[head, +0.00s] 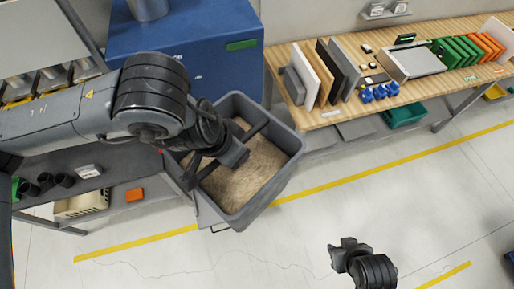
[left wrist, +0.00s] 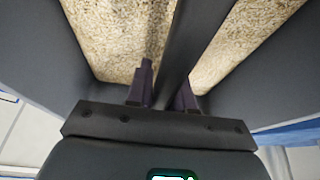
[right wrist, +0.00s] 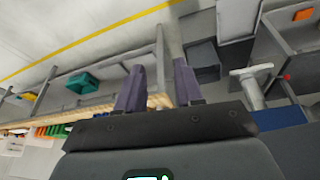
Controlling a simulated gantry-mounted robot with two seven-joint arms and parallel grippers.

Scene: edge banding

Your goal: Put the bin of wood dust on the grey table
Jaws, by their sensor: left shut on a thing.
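A dark grey bin (head: 289,150) filled with pale brown wood dust (head: 240,182) is at the centre left of the head view, in front of the blue machine. My left gripper (head: 222,160) reaches over it and is shut on the dark bar across its top. In the left wrist view the bar (left wrist: 190,45) runs between the two fingers (left wrist: 165,90), with wood dust on both sides. The bin's underside is hidden. My right gripper (head: 345,250) is over the floor, apart from the bin; its fingers (right wrist: 159,85) are spread and empty. A dark grey table (head: 55,190) stands at the left.
The blue machine (head: 185,55) stands behind the bin. Black cups (head: 45,181) and an orange block (head: 134,195) are at the left. A wooden bench (head: 290,90) with boards and coloured parts stands at the right, a green crate (head: 405,115) below. The front floor is clear.

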